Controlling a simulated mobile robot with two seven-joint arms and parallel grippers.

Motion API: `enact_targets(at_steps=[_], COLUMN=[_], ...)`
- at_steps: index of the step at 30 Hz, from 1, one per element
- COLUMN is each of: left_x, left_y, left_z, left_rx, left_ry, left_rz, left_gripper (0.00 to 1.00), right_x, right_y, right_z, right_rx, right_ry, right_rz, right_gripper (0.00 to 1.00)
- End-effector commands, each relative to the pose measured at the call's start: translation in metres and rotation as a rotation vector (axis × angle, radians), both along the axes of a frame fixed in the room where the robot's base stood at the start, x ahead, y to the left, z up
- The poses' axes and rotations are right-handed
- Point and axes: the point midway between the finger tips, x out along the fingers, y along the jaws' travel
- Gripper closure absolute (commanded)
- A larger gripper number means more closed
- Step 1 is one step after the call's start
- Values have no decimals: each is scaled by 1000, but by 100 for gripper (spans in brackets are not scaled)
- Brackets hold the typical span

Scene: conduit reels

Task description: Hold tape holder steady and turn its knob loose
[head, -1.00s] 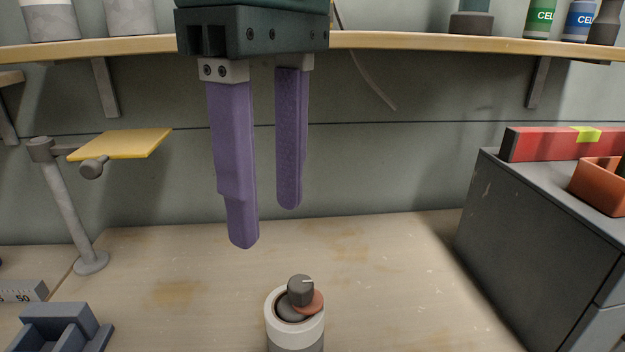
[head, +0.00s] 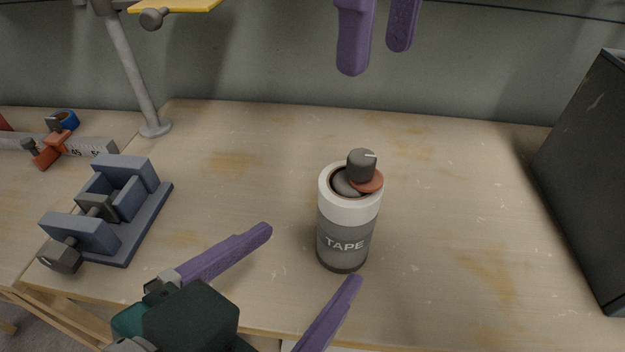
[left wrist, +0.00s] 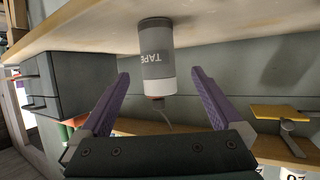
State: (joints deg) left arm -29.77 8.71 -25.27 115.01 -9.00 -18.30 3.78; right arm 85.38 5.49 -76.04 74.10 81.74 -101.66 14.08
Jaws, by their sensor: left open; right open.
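The tape holder (head: 345,235) is an upright grey and white cylinder marked TAPE, standing on the workbench. Its dark grey knob (head: 361,166) has a white mark and sits on top beside a reddish disc (head: 370,183). My left gripper (head: 312,255) is open and empty, its purple fingers pointing toward the holder from the front left. In the left wrist view, which is upside down, the holder (left wrist: 158,62) lies ahead between the fingertips, apart from them. My right gripper (head: 376,60) is open above and behind the holder; only its fingers show.
A blue-grey clamp-like fixture (head: 115,205) stands at the left of the bench. Behind it is a metal post (head: 130,75) with a yellow plate (head: 185,5). A dark cabinet (head: 590,180) stands at the right. The bench around the holder is clear.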

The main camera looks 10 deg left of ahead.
Motion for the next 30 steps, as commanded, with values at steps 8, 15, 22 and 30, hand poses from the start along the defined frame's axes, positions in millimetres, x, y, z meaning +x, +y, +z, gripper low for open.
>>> enact_targets(at_steps=[8, 15, 22, 30], left_x=[26, 62, 79, 82], left_y=[-17, -34, -42, -44], left_z=[-9, -25, -34, -35], left_rx=[-12, -11, -11, -11], left_ry=[-21, -19, -18, -19], left_rz=[-9, -9, -9, -9], left_gripper=[0, 0, 0, 0], right_x=[0, 0, 0, 0], right_y=[0, 0, 0, 0], right_z=[0, 0, 0, 0], right_rx=[0, 0, 0, 0], right_ry=[0, 0, 0, 0], right_rz=[0, 0, 0, 0], right_gripper=[50, 50, 50, 50])
